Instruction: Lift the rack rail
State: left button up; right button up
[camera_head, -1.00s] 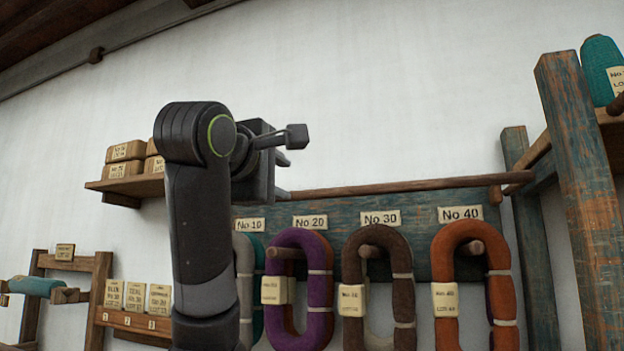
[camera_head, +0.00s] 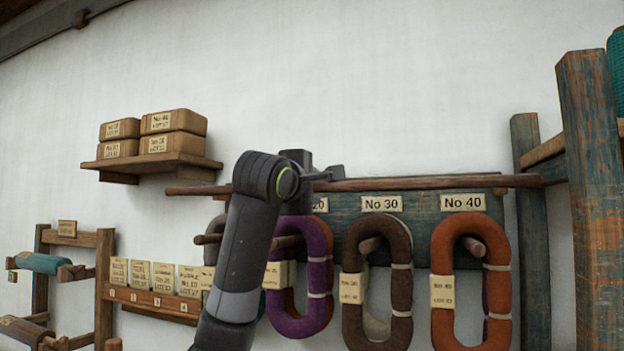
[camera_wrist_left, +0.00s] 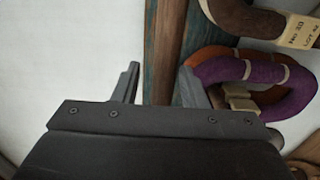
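The rack rail (camera_head: 430,183) is a long brown wooden bar running level along the top of the blue board of skeins in the head view. My left gripper (camera_head: 328,176) is at the rail, left of its middle, with my arm rising from below. In the left wrist view the two fingers of my left gripper (camera_wrist_left: 158,85) stand apart. The rail (camera_wrist_left: 166,35) runs away between and beyond them; I cannot tell whether either finger touches it. My right gripper is not in view.
Purple (camera_head: 317,250), brown (camera_head: 403,270) and orange (camera_head: 503,290) skeins hang on pegs below the rail. A blue post (camera_head: 530,230) stands at the rail's right end. A shelf (camera_head: 150,165) with wrapped blocks is at the left. The wall above is clear.

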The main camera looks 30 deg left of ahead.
pick_arm(q)
grip_shut()
dwell(0.3)
jog(key=shift+r, duration=0.2)
